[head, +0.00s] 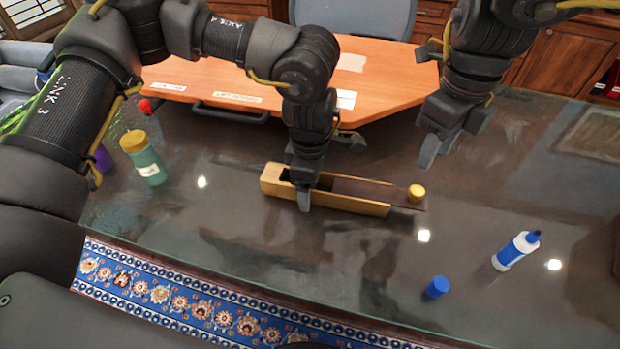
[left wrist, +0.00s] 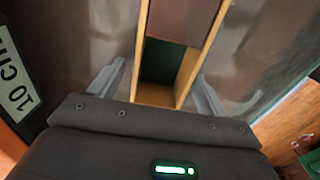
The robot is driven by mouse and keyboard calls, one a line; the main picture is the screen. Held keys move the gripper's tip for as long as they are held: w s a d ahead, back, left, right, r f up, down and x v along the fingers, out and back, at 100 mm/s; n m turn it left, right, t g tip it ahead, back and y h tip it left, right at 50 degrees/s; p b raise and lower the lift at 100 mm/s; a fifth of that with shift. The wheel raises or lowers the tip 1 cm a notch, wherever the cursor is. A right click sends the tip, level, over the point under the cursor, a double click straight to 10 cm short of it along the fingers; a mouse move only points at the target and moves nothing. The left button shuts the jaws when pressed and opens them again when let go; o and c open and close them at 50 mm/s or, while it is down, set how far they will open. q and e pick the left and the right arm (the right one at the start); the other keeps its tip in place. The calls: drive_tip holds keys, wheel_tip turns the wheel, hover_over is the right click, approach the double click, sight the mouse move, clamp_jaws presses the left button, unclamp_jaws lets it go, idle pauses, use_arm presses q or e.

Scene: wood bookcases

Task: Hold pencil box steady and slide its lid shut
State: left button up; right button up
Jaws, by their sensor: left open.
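The pencil box (head: 345,203) is a long light-wood box lying on the dark glossy table. Its dark brown lid (head: 370,190) is slid partly out past the right end, with a yellow knob (head: 416,193) there. The box's left part is uncovered. My left gripper (head: 304,192) is open over this left part. In the left wrist view its two fingers (left wrist: 153,90) stand on either side of the box walls (left wrist: 190,75), with gaps visible; the dark green inside shows short of the lid (left wrist: 183,18). My right gripper (head: 455,140) hangs empty above the table, right of and behind the knob, its fingers apart.
A green bottle with a yellow cap (head: 146,160) stands left. A white-and-blue bottle (head: 516,250) and a blue cap-like cylinder (head: 436,287) are at front right. An orange board (head: 390,75) lies behind the box. The table right of the knob is mostly clear.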

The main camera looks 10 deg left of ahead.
use_arm(q)
drive_tip(key=shift+c, duration=0.5)
drive_tip(key=c, duration=1.1)
use_arm(e)
drive_tip(key=shift+c, duration=0.2)
use_arm(q)
drive_tip(key=shift+c, duration=0.2)
use_arm(e)
clamp_jaws()
drive_tip(key=w+d+f+n+g+y, duration=0.1)
drive_tip(key=w+d+f+n+y, duration=0.2)
drive_tip(key=d+n+y, duration=0.5)
drive_tip(key=d+n, duration=0.2)
drive_tip(key=d, duration=0.5)
drive_tip(key=shift+g+y, duration=0.4)
